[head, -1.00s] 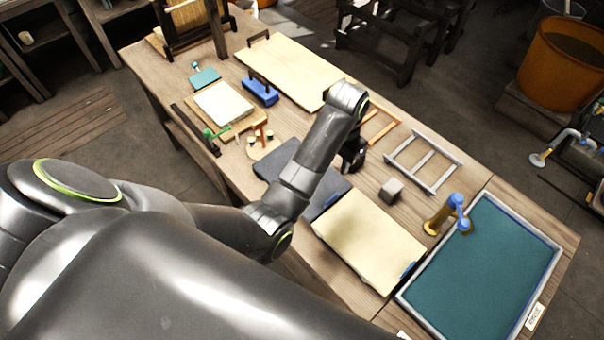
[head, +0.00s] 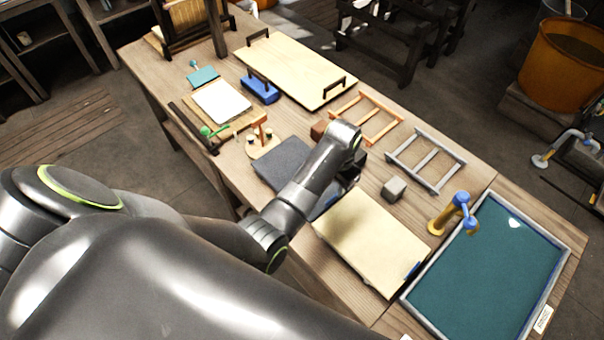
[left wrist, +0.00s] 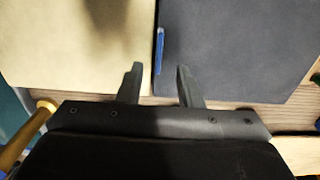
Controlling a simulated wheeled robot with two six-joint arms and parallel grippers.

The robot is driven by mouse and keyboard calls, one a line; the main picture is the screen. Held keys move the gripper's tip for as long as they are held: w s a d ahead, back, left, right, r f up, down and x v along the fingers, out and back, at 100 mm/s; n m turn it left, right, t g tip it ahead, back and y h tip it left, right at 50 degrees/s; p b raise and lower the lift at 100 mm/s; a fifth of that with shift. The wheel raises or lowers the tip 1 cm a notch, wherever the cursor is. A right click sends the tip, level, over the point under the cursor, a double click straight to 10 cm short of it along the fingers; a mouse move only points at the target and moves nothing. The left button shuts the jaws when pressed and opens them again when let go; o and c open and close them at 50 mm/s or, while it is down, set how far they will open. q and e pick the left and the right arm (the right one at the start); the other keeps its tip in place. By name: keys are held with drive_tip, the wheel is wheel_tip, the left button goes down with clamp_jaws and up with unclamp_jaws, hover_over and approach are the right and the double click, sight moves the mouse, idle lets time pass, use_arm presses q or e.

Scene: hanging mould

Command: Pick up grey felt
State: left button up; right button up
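The grey felt (head: 283,161) is a flat dark grey sheet lying on the bench, partly hidden behind my left forearm in the head view. In the left wrist view the grey felt (left wrist: 240,45) fills the right side, with a blue tab (left wrist: 160,50) at its edge facing the cream sheet. My left gripper (left wrist: 159,84) is open and empty; its two fingers point toward the strip around the tab, one finger on each side of it. The gap in height to the felt cannot be told. In the head view the gripper is mostly hidden by its arm. My right gripper is not in view.
A cream sheet (head: 370,240) lies right beside the felt. A small grey block (head: 393,189), a grey frame (head: 427,160), an orange frame (head: 367,118) and a teal-filled tray (head: 485,270) lie to the right. A yellow-and-blue stand (head: 452,212) rises by the tray.

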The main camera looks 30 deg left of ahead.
sight(333, 197)
use_arm(q)
drive_tip(key=shift+s+f+p, duration=0.1)
drive_tip(key=shift+f+p, duration=0.5)
drive_tip(key=shift+f, duration=1.95)
clamp_jaws()
